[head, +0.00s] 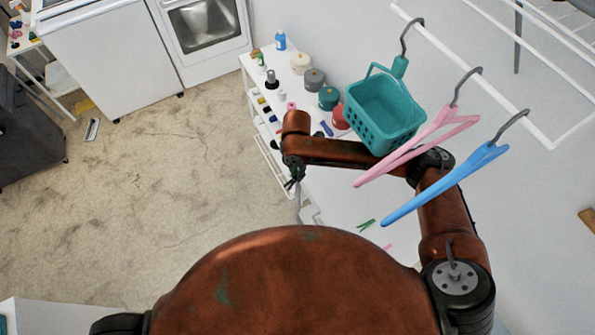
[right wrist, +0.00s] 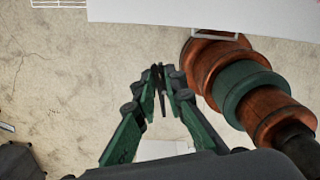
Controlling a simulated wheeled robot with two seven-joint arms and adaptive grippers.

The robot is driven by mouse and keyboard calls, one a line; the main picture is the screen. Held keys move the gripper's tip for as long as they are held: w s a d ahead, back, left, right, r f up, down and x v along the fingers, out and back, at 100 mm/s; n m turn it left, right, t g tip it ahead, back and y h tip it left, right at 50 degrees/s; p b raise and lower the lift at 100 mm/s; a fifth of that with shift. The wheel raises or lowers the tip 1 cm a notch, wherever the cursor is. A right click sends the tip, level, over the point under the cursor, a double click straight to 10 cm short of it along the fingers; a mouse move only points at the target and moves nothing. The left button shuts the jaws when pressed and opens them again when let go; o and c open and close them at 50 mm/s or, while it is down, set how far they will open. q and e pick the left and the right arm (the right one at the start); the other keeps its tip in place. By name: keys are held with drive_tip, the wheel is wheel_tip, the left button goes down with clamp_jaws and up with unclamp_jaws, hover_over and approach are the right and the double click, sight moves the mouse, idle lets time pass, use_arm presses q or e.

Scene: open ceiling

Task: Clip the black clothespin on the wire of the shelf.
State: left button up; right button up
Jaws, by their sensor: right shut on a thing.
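My right gripper (head: 292,184) hangs at the left side of the white shelf (head: 330,190), over the floor side, and points downward. In the right wrist view its green and black fingers (right wrist: 162,82) are closed on a thin dark piece, the black clothespin (right wrist: 161,92). The clothespin is small and partly hidden by the fingertips. White wire (head: 268,160) runs along the shelf's left side, close to the gripper. I cannot tell whether the clothespin touches it. My left gripper is not in view.
A teal basket (head: 385,108), a pink hanger (head: 420,148) and a blue hanger (head: 445,185) hang from a white rack near my right arm. Jars and bottles stand on the shelf's far end. A green clothespin (head: 366,224) lies on its near part. Open floor lies left.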

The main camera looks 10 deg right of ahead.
drive_tip(key=m+p, duration=0.4)
drive_tip(key=p, duration=0.2)
idle(0.4)
drive_tip(key=m+p, duration=0.4)
drive_tip(key=p, duration=0.1)
drive_tip(key=shift+p, duration=0.3)
